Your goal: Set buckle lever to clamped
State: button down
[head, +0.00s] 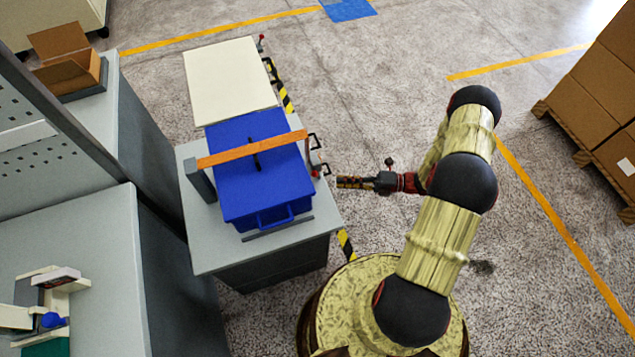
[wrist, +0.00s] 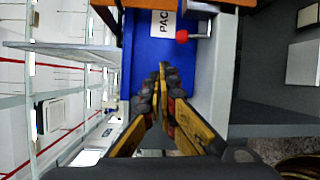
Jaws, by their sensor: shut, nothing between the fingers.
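A blue box (head: 262,178) with a front handle stands on a grey table (head: 205,255), and an orange strap (head: 250,149) runs across its top. The buckle lever (wrist: 201,36) is a short grey bar with a red knob (wrist: 182,36), beside the strap's end in the wrist view. In the head view the red knob (head: 316,171) is small, at the box's right side, and the lever's exact angle is unclear. My gripper (head: 339,182) points left at that side, just right of the table edge. In the wrist view its fingertips (wrist: 163,68) are together and empty, apart from the knob.
A cream panel (head: 230,78) lies behind the box, with black brackets (head: 270,68) along its right edge. A grey post (head: 199,181) stands at the strap's left end. Cabinets (head: 75,250) fill the left. Open floor (head: 370,120) lies to the right, with stacked cartons (head: 600,90) beyond.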

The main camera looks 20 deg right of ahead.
aim_at(316, 176)
jog(key=shift+s+d+f+m+t, duration=0.15)
jog(key=shift+f+m+t, duration=0.25)
jog(key=shift+f+m, duration=0.35)
jog(key=shift+s+d+f+m+t, duration=0.15)
jog(key=shift+f+m+t, duration=0.35)
jog(key=shift+f, duration=0.35)
jog(key=b+x, duration=0.1)
jog(key=x, duration=0.9)
jog(key=shift+b, duration=0.4)
